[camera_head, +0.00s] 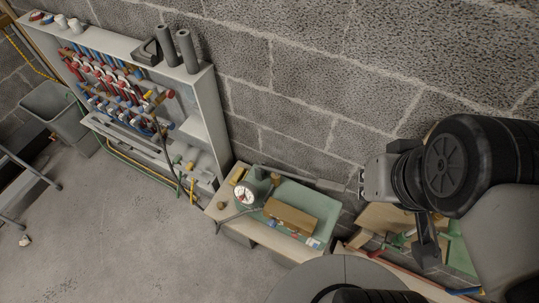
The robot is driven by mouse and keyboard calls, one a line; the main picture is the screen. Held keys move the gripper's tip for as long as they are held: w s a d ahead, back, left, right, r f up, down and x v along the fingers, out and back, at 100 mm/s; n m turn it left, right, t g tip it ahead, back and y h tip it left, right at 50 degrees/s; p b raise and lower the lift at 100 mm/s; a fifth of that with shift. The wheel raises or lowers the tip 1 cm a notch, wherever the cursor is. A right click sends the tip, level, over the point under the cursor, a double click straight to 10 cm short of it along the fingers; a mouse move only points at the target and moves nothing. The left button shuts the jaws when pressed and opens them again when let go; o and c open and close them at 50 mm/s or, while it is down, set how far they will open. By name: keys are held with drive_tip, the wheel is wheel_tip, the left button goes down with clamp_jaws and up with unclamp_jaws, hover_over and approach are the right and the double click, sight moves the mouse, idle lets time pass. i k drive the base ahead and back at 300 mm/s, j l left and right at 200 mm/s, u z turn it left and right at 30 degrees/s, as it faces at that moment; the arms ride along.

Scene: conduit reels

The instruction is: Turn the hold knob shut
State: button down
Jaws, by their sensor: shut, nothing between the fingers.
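A round white-faced gauge (243,194) stands at the left end of a green tray (300,192) on a low bench by the block wall. A dark green fitting shows just behind the gauge. The hold knob is too small to make out for sure among these parts. My gripper (428,254) is at the right of the view, dark, pointing down, shut and empty. It is well to the right of the gauge and apart from it.
A brown block (291,217) lies in the tray. A white shelf rack (207,112) with red and blue valves stands at the left, beside a grey bin (48,105). Boards and green items lie below my gripper. The concrete floor (130,235) at left is mostly clear.

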sight(272, 223)
drive_tip(key=u, duration=0.5)
drive_tip(key=j+z, duration=0.25)
drive_tip(key=l+u, duration=0.5)
drive_tip(key=k+j, duration=0.35)
drive_tip(key=j+z, duration=0.3)
drive_tip(key=i+j, duration=0.05)
drive_tip(key=j, duration=0.1)
